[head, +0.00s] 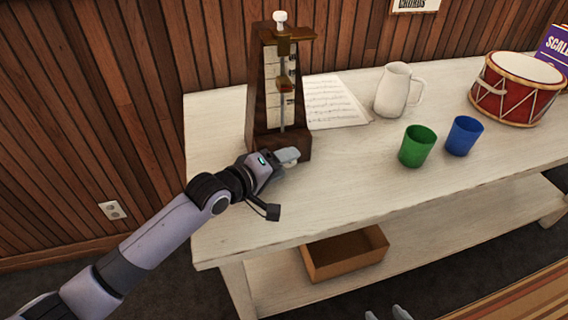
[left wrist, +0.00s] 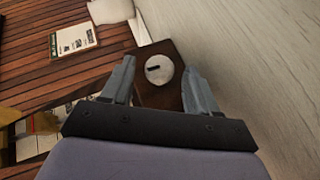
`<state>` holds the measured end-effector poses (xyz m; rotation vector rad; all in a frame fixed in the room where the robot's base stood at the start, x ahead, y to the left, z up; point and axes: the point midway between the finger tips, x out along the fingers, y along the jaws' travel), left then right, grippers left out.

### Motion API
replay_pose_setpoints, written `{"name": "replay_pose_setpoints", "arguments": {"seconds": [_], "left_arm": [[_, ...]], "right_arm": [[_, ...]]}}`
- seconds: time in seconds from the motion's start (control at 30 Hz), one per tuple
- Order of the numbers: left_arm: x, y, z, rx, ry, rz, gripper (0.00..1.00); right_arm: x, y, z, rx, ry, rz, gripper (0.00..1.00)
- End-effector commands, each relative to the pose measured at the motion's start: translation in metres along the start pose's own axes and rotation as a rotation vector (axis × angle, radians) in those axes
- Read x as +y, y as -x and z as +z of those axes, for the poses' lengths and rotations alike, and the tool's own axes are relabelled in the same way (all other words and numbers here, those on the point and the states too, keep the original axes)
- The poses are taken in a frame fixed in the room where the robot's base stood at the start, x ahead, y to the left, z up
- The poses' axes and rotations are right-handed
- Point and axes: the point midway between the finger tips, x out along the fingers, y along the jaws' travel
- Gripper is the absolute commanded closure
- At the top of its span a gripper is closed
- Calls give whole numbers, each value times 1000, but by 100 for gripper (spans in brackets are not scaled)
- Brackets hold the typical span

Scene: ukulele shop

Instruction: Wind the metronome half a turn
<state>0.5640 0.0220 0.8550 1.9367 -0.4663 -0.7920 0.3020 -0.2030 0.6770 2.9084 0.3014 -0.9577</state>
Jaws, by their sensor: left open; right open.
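The metronome (head: 262,100), a tall dark wooden case with a pale scale and a pendulum, stands upright at the left end of the white table. A white knob (head: 280,17) is on its top. My left gripper (head: 288,156) is at the front of its base. In the left wrist view, a round white knob with a black mark (left wrist: 159,70) sits on a brown wooden face, between the open fingers of my left gripper (left wrist: 160,66); I cannot tell whether they touch it. My right gripper (head: 386,314) shows only its fingertips at the bottom edge.
On the table (head: 340,190), sheet music (head: 334,101) lies right of the metronome. A white pitcher (head: 398,90), a green cup (head: 416,147), a blue cup (head: 462,137) and a red drum (head: 516,90) stand farther right. The table's front middle is clear. A wooden box (head: 345,258) sits on the lower shelf.

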Motion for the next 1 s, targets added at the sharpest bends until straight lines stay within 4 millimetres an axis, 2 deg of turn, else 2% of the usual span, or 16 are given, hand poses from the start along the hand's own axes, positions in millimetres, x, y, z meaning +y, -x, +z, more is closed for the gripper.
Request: {"name": "replay_pose_setpoints", "arguments": {"seconds": [0.13,0.43,0.47,0.6,0.63,0.83,1.0], "left_arm": [[0,-8,1,-1,0,0,40],[0,-9,0,-1,-1,0,40],[0,-9,0,-1,-1,0,47],[0,-9,0,-1,-1,0,92],[0,-9,0,-1,-1,0,96],[2,-8,0,-1,-3,-4,95],[6,-8,-1,-7,-20,-33,95]], "right_arm": [[-1,-1,1,-1,-2,0,46],[-1,0,1,-1,-3,-1,46],[-1,0,1,-1,-3,-1,46],[-1,0,2,-1,-2,-1,46],[-1,0,2,-1,-2,-1,46],[-1,1,-1,-2,-2,0,46],[-1,10,-12,-2,-3,0,46]]}}
